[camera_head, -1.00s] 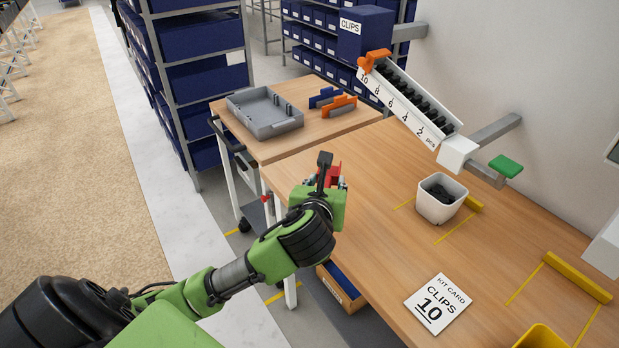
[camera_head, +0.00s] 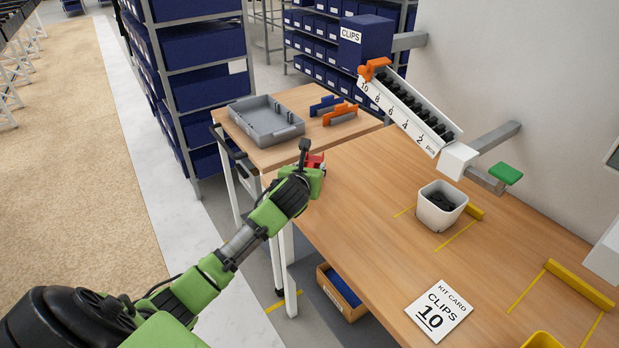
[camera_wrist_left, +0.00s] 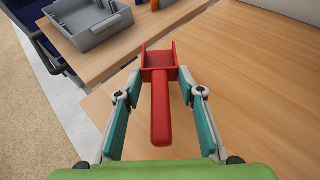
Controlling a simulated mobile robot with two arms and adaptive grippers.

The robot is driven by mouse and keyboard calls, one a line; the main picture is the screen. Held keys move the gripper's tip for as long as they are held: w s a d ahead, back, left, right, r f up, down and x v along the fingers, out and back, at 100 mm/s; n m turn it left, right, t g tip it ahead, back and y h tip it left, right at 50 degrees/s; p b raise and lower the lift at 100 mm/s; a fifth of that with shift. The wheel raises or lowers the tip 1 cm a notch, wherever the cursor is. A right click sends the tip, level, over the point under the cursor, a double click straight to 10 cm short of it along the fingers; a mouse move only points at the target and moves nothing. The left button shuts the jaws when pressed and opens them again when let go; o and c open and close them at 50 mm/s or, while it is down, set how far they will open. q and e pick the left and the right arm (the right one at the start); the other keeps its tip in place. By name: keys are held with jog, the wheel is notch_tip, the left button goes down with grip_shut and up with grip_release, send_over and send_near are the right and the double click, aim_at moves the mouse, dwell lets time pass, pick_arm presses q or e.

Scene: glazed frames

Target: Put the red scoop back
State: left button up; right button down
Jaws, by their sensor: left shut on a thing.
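The red scoop (camera_wrist_left: 161,108) lies between the two fingers of my left gripper (camera_wrist_left: 160,82) in the left wrist view, its open square end pointing away and its handle towards the palm. My left gripper is shut on it near its wide end. In the head view only a bit of the red scoop (camera_head: 316,160) shows past my left gripper (camera_head: 314,172), at the workbench's far left corner. I cannot tell how high it is above the top. My right gripper is not in view.
A white cup (camera_head: 441,205) of dark clips and a kit card (camera_head: 438,308) are on the workbench (camera_head: 360,235). A grey tray (camera_head: 265,122) and blue and orange holders (camera_head: 340,115) sit on the cart behind. A sloped clip rail (camera_head: 408,108) hangs over the bench.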

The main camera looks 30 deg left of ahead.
pick_arm(q)
jog(key=shift+w+a+f, duration=0.1)
jog(key=shift+a+f, duration=0.05)
jog(key=shift+f, duration=0.1)
notch_tip(320, 180, down, 3)
jog(key=shift+w+a+f, duration=0.1)
jog(key=shift+w+f, duration=0.05)
jog(key=shift+f, duration=0.05)
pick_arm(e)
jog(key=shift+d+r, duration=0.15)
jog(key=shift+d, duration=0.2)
pick_arm(q)
jog(key=o, duration=1.1)
jog(key=shift+f, duration=0.1)
jog(key=v, duration=1.2)
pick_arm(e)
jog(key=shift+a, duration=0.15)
